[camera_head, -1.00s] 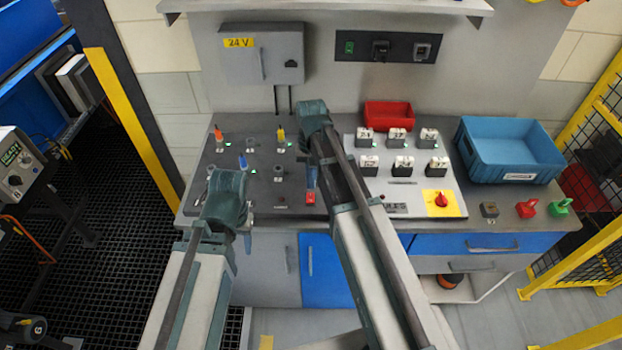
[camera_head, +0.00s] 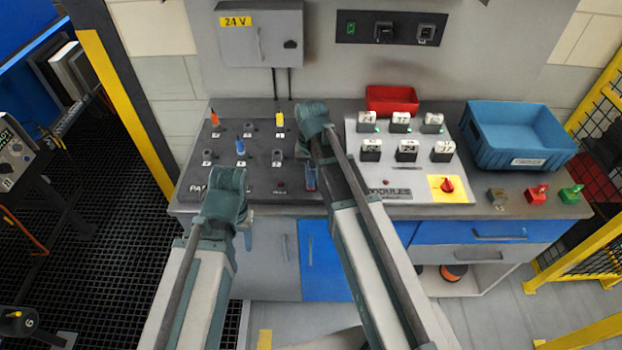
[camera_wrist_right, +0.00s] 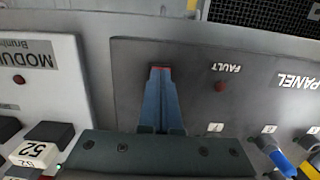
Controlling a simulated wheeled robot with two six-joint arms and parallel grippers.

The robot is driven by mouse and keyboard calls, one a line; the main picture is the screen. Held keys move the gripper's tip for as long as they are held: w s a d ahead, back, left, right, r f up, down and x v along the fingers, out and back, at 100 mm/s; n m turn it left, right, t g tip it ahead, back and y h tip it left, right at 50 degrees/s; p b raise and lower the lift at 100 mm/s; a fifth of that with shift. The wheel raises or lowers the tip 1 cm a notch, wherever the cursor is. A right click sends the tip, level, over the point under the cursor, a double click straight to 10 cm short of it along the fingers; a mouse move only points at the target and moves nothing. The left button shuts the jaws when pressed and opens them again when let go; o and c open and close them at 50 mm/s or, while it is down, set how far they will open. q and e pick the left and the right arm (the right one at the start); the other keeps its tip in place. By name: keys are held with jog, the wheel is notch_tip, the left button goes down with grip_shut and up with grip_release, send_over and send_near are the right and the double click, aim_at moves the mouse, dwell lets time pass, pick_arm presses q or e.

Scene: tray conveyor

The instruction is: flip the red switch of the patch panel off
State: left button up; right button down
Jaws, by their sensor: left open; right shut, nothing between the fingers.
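The patch panel (camera_head: 225,180) is the dark left part of the bench top, with orange (camera_head: 214,119), yellow (camera_head: 280,121) and blue (camera_head: 240,147) plugs in some sockets. My right gripper (camera_head: 311,186) is shut and empty, low over the panel's front right part. In the right wrist view, its blue fingers (camera_wrist_right: 160,78) cover most of the red switch (camera_wrist_right: 160,69); a red sliver shows at their tips. Whether they touch it and its exact position are unclear. My left gripper (camera_head: 247,238) is open, in front of the bench edge.
The lighter modules panel (camera_head: 405,188) is to the right, with several numbered blocks and a red knob (camera_head: 447,185) on yellow. A red bin (camera_head: 391,95) and blue bin (camera_head: 520,158) stand behind and right. A dark red fault lamp (camera_wrist_right: 220,87) is beside my right fingers.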

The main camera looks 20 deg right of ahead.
jog(key=shift+w, duration=0.15)
jog(key=shift+w+d+r, duration=0.2)
jog(key=shift+w+d, duration=0.05)
jog(key=shift+w, duration=0.35)
jog(key=shift+r+p, duration=0.1)
jog(key=shift+p, duration=0.2)
notch_tip(320, 180, up, 14)
jog(key=s+p, duration=0.1)
jog(key=p, duration=1.2)
jog(key=shift+s+a+p, duration=0.25)
jog(key=shift+s+p, duration=0.1)
jog(key=shift+p, duration=0.05)
jog(key=shift+f, duration=0.25)
jog(key=s+a+f+n+b, duration=0.3)
jog(key=s+a+f+b, duration=0.2)
jog(key=s, duration=0.2)
jog(key=s+a+f+n+h+b, duration=0.1)
jog(key=s+a+f+n+b, duration=0.3)
jog(key=s+a+f+b, duration=0.2)
jog(key=shift+s+t, duration=0.4)
jog(key=shift+s, duration=0.45)
